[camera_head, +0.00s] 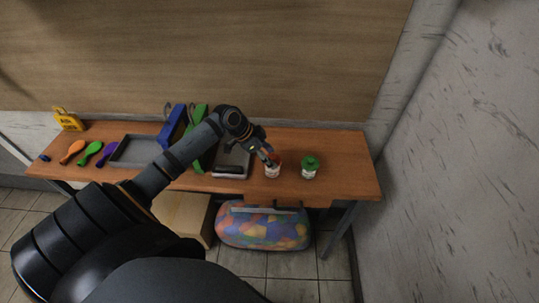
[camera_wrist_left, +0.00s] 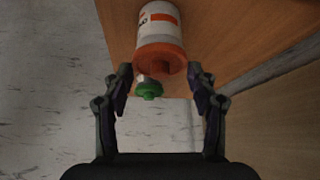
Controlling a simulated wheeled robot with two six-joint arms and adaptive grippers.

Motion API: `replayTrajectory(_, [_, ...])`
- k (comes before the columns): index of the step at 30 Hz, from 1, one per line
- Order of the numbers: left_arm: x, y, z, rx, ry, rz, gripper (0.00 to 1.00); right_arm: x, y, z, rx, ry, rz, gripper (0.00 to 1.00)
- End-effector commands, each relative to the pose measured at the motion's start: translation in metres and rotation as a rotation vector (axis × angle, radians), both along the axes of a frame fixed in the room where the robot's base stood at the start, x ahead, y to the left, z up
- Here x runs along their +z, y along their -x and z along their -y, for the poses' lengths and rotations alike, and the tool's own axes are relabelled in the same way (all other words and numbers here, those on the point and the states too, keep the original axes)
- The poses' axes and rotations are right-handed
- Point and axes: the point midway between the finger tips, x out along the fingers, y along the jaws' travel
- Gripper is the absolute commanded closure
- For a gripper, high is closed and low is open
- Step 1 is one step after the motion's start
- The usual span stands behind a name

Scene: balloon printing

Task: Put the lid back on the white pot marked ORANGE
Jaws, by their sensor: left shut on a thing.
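The white pot marked ORANGE (camera_head: 272,172) stands on the table to the right of centre. In the left wrist view the white pot (camera_wrist_left: 158,20) has an orange band and partly visible lettering. The orange lid (camera_wrist_left: 160,57) is at the pot's mouth, in line with it; I cannot tell whether it is fully seated. My left gripper (camera_head: 268,158) is at the pot's top. My right gripper is not in view.
A pot with a green lid (camera_head: 309,162) stands just right, also in the left wrist view (camera_wrist_left: 149,89). Left are a grey device (camera_head: 233,160), green (camera_head: 199,150) and blue (camera_head: 172,125) stands, a grey tray (camera_head: 135,150) and balloons (camera_head: 90,153). The table's right end is clear.

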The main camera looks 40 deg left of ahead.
Motion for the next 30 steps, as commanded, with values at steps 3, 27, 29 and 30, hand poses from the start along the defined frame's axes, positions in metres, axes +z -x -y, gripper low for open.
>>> replayTrajectory(3, [-0.0003, 0.0, 0.0, 0.0, 0.0, 0.0, 0.52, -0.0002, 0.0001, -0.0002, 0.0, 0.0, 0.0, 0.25])
replayTrajectory(27, [-0.0001, 0.0, -0.0002, 0.0, -0.001, -0.001, 0.0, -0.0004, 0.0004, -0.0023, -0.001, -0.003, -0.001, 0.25])
replayTrajectory(29, [-0.0002, 0.0001, -0.0002, 0.0, -0.001, -0.001, 0.0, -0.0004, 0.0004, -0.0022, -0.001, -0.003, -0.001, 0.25])
replayTrajectory(30, [-0.0002, 0.0001, -0.0002, 0.0, -0.001, -0.001, 0.0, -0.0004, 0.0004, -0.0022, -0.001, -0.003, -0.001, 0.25])
